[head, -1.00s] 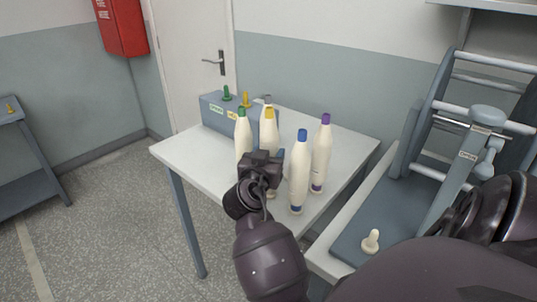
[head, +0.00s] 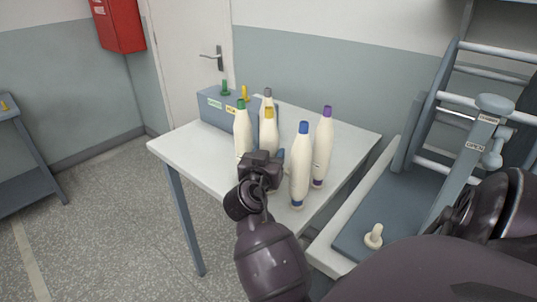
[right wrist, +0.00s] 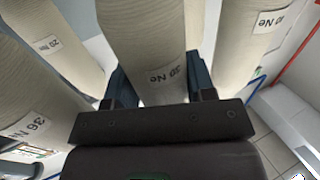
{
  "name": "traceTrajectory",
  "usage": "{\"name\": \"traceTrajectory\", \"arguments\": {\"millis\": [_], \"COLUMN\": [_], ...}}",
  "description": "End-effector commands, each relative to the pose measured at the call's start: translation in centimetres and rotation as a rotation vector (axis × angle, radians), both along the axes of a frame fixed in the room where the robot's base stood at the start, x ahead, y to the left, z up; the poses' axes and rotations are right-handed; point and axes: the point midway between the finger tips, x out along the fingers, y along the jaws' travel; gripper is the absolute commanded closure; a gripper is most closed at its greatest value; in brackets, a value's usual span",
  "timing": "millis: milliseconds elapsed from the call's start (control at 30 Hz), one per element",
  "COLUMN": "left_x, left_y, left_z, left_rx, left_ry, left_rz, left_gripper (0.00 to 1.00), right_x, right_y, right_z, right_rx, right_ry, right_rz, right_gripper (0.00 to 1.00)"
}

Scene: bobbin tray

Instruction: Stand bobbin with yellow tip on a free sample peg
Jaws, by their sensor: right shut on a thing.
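The bobbin with yellow tip (head: 268,132) is a cream cone standing on the white table (head: 185,148) in the head view. My right gripper (head: 264,158) is in front of its lower part and hides its base. In the right wrist view, the gripper's two fingers (right wrist: 162,92) are closed on either side of a cream bobbin (right wrist: 150,35) with a printed label. A grey-blue box (head: 218,111) at the back of the table carries a green peg (head: 225,88) and a yellow peg (head: 245,93), with labels on its front. My left gripper is not in view.
Bobbins with green (head: 242,130), grey (head: 268,95), blue (head: 300,165) and purple tips (head: 323,148) stand close around the held one. A bench (head: 25,165) is at left.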

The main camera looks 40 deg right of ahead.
Motion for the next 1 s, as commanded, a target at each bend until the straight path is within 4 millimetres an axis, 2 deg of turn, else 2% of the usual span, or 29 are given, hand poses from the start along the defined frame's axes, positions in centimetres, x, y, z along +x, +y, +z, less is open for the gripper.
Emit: {"name": "traceTrajectory", "arguments": {"millis": [133,167,333,1000], "left_x": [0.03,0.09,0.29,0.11], "left_y": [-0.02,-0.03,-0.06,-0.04], "left_z": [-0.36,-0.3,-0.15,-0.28], "left_rx": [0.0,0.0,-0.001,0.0], "left_ry": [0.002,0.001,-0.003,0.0], "left_rz": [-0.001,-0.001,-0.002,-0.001], "left_gripper": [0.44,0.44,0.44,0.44], "right_x": [-0.04,-0.04,-0.03,0.08], "right_y": [-0.07,-0.07,-0.07,-0.23], "right_z": [-0.45,-0.38,-0.28,-0.33], "right_rx": [0.013,0.013,0.013,0.013], "right_ry": [-0.003,-0.005,-0.006,-0.005], "right_rz": [-0.009,-0.009,-0.008,-0.006], "right_gripper": [0.76,0.47,0.21,0.2]}}
